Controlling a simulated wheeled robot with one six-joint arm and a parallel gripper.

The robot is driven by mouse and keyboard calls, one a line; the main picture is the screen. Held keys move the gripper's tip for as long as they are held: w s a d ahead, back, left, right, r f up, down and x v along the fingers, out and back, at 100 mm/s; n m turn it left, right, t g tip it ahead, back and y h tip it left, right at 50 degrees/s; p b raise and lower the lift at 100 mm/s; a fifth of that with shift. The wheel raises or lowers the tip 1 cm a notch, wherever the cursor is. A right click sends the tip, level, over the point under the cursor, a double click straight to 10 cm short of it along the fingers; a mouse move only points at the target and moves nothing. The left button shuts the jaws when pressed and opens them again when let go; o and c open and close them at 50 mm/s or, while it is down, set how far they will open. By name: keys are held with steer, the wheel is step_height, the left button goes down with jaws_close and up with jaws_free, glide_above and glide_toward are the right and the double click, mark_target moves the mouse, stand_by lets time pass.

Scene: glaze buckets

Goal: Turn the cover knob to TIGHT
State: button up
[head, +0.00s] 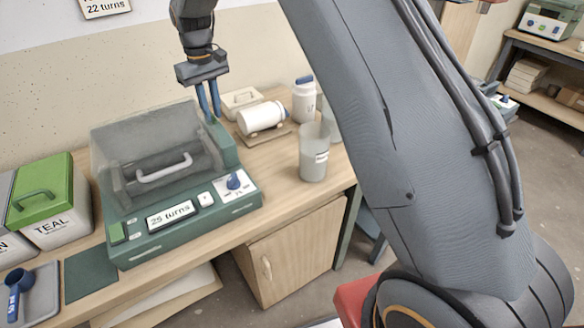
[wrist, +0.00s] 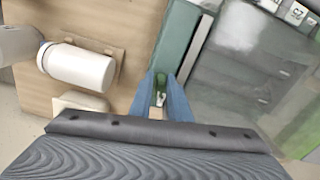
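A green block (head: 222,148) stands at the cover's right side and also shows in the wrist view (wrist: 178,35). My gripper (head: 212,116) points down over the back of this block. In the wrist view its blue fingers (wrist: 161,82) are apart, with a small green part and white mark (wrist: 160,97) in line between them. Contact cannot be told.
A white jar (head: 262,117) lies on a wooden rest right of the machine. An upright jar (head: 304,100) and a clear cup (head: 313,155) stand further right. A green-lidded TEAL bucket (head: 50,210) stands left. The display (head: 171,214) reads "25 turns"; a wall sign (head: 104,7) reads "22 turns".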

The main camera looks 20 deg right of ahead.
mark_target(217, 122)
steer(key=n, duration=0.6)
steer(key=shift+w+d+n+b, duration=0.2)
steer(key=shift+d+n+b, duration=0.05)
steer(key=shift+n+b, duration=0.15)
step_height(217, 122, up, 8)
steer(key=b, duration=0.2)
steer(key=s+d+f+m+b, duration=0.2)
steer(key=s+d+f, duration=0.3)
steer(key=s, duration=0.4)
steer(key=s+d+f+m+b, duration=0.2)
steer(key=s+d+f+m, duration=0.3)
steer(key=s, duration=0.5)
steer(key=s+d+f+m+b, duration=0.2)
steer(key=s+d+f+m, duration=0.2)
steer(key=s+d+f, duration=0.2)
steer(key=s+d, duration=0.2)
steer(key=s, duration=0.1)
steer(key=shift+s+d, duration=0.2)
steer(key=shift+d, duration=0.15)
steer(key=shift+s, duration=0.1)
